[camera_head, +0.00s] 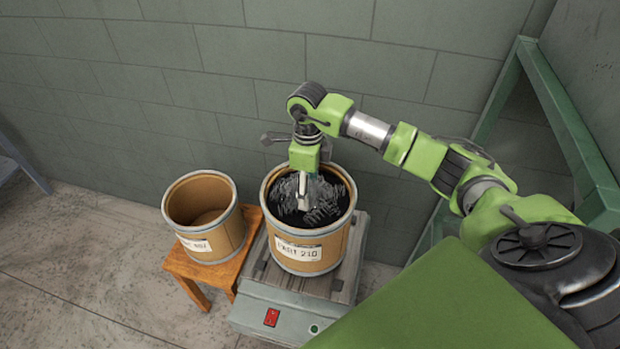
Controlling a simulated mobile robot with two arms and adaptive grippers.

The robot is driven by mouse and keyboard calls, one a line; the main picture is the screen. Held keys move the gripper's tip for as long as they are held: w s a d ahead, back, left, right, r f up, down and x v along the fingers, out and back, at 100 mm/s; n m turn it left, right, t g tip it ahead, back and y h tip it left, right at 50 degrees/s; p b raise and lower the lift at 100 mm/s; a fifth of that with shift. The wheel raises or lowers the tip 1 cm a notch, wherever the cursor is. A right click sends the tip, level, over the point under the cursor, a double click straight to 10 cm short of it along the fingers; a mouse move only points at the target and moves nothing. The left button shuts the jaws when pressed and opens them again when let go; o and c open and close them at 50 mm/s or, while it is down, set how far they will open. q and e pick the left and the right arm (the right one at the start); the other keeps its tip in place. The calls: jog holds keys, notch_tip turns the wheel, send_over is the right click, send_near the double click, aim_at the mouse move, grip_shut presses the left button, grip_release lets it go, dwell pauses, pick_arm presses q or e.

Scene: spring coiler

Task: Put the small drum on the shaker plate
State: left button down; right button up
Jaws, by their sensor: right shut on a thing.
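A tan drum labelled PART 210 (306,252), with grey rims and dark coil springs inside, is upright over the wooden slatted top of the shaker plate (341,285). It appears to rest there, though I cannot tell whether its base touches fully. My right gripper (304,188) comes down at the drum's far rim, with a grey finger showing inside the drum. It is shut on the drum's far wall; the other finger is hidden. My left gripper is not in view.
An empty tan drum (222,241) stands on an orange wooden stool (188,268), close to the left of the springs drum. A grey block wall (190,65) is behind. A green frame (568,130) stands at right. Floor is clear at lower left.

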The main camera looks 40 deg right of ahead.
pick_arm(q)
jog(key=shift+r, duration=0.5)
pick_arm(e)
jog(key=shift+w+f, duration=0.15)
jog(key=shift+f, duration=0.4)
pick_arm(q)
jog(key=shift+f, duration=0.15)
pick_arm(e)
jog(key=shift+f, duration=0.1)
jog(key=o, duration=2.1)
jog(key=shift+f, duration=0.1)
jog(key=shift+s, duration=0.2)
pick_arm(q)
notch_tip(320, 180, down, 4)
jog(key=b, duration=0.3)
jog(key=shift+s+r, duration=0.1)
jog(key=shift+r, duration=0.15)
pick_arm(e)
notch_tip(320, 180, up, 12)
